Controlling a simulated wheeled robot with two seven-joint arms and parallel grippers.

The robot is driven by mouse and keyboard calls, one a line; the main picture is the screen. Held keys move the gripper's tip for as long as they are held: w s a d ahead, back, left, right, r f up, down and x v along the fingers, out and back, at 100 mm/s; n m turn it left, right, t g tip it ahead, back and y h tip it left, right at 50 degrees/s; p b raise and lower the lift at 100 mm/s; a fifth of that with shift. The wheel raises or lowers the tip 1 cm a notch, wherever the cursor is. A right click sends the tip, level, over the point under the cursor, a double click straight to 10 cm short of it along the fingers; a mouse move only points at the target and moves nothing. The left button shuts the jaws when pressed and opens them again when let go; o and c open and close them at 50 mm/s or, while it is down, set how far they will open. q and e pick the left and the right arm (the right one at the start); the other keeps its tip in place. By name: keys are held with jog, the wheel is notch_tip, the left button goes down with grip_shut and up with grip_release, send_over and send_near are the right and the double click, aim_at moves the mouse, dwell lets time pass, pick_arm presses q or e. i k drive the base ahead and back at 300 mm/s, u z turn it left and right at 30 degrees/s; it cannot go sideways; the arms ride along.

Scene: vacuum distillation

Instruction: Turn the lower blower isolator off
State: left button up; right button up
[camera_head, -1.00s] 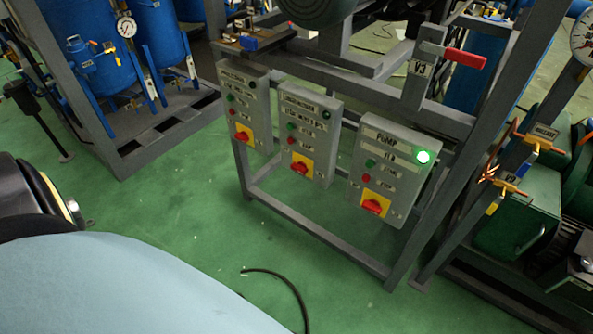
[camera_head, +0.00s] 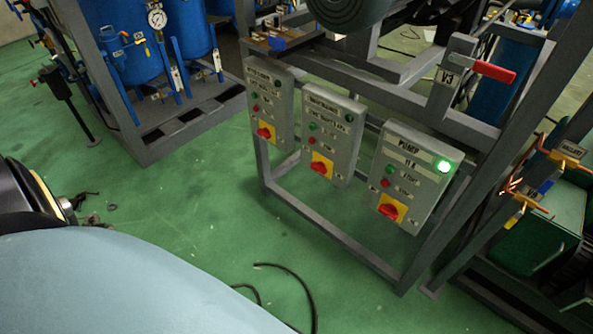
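Three grey control boxes hang side by side on a grey steel frame in the head view. Each has a red rotary isolator on a yellow plate near its bottom. The left box (camera_head: 270,88) and the middle box (camera_head: 333,118) have labels too blurred to read surely, and their lamps look dark. Neither gripper shows.
A red-handled valve marked V3 (camera_head: 492,71) sits above the pump box. Orange-handled valves (camera_head: 561,157) are at the right. Blue tanks (camera_head: 126,48) stand at the back left. A black hose (camera_head: 297,281) lies on the green floor (camera_head: 190,210), which is mostly open before the boxes.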

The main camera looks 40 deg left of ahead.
aim_at(320, 167)
jog(key=u, duration=2.2)
jog(key=i, duration=2.55)
jog(key=z, duration=3.1)
